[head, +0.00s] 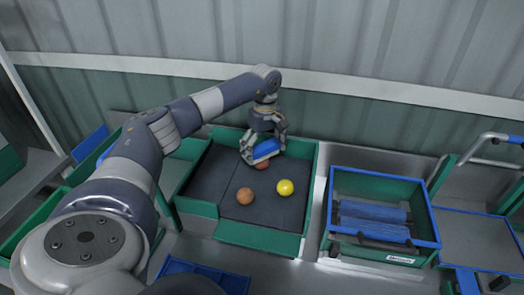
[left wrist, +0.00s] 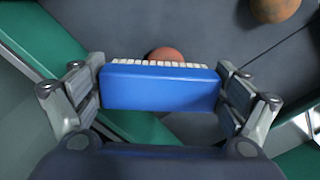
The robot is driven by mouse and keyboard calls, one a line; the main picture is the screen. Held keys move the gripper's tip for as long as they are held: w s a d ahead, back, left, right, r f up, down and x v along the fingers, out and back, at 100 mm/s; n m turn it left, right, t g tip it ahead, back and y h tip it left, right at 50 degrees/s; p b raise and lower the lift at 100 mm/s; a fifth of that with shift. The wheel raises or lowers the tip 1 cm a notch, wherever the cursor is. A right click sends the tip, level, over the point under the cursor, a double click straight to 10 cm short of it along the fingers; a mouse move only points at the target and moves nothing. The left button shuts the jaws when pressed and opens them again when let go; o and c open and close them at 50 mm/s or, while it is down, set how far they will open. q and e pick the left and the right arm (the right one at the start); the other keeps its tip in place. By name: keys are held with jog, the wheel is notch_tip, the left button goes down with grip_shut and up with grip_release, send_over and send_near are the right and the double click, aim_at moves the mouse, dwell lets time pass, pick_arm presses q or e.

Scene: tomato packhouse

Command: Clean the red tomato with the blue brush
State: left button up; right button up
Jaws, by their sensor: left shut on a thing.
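My left gripper (head: 264,149) is shut on the blue brush (head: 266,149) over the far part of a dark-floored green tray. The brush also fills the middle of the left wrist view (left wrist: 160,88), its white bristles facing away from me. The red tomato (head: 262,165) lies on the tray floor just under the brush, partly hidden by it. Its top shows behind the bristles in the left wrist view (left wrist: 166,54). I cannot tell whether the bristles touch it. My right gripper is not in view.
An orange-brown tomato (head: 245,196) and a yellow tomato (head: 285,187) lie nearer in the green tray (head: 258,237). A green crate with a blue rim (head: 383,177) and blue rollers stands to the right. A corrugated wall closes off the back.

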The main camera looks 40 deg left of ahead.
pick_arm(q)
jog(key=shift+w+d, duration=0.1)
jog(key=shift+w, duration=0.3)
jog(key=shift+w+r, duration=0.1)
jog(key=shift+s, duration=0.45)
jog(key=shift+s+a+p, duration=0.15)
jog(key=shift+s+a, duration=0.05)
jog(key=shift+s, duration=0.3)
jog(key=shift+s+a+p, duration=0.15)
jog(key=shift+s+a, duration=0.05)
jog(key=shift+s, duration=0.3)
jog(key=shift+s+d, duration=0.15)
jog(key=shift+s, duration=0.1)
jog(key=shift+w, duration=0.3)
